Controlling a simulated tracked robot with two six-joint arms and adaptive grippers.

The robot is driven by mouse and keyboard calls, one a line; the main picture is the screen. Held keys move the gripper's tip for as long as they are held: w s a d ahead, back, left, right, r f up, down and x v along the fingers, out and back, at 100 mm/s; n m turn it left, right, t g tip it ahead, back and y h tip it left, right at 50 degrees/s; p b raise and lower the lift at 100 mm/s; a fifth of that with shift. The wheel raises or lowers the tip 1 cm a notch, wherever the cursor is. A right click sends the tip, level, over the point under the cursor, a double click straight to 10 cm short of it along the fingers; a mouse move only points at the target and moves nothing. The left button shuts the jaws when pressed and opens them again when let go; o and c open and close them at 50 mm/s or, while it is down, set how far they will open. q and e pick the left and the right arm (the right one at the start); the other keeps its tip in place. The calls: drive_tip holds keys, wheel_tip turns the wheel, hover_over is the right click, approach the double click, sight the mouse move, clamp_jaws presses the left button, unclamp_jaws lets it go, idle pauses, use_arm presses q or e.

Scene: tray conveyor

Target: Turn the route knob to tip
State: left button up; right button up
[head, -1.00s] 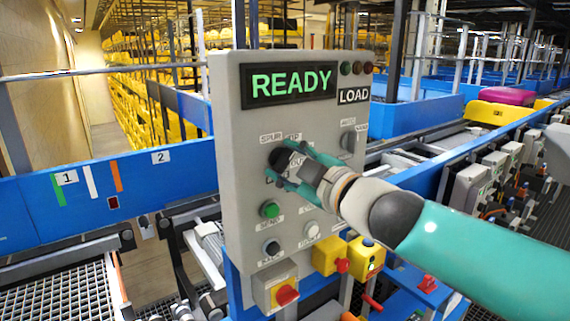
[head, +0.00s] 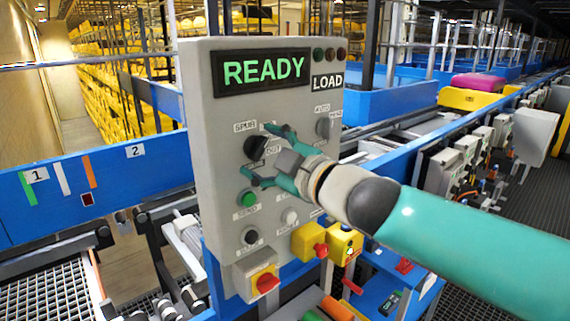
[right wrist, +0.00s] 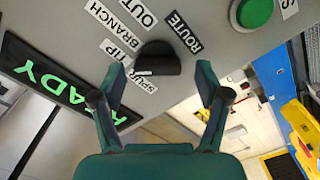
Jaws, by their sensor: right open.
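The route knob (head: 256,147) is a dark knob on the grey control panel (head: 215,185), below the READY display. It also shows in the right wrist view (right wrist: 158,60), among labels reading ROUTE, OUT, BRANCH, TIP (right wrist: 121,50) and SPUR (right wrist: 141,80). A white mark on its lower left edge lies close to the TIP and SPUR labels; which one it points at I cannot tell for sure. My right gripper (head: 260,153) is open, with its fingers apart in front of the knob and nothing between the fingertips. The TIP label is covered in the head view. My left gripper is not in view.
A green button (head: 248,199) sits below the knob, with black and white buttons near it. A red switch (head: 267,283) on a yellow plate is at the panel's foot. A second knob (head: 323,127) is at the upper right. Blue conveyor rails run behind.

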drive_tip(key=v, duration=1.1)
drive_tip(key=shift+d+f, duration=0.15)
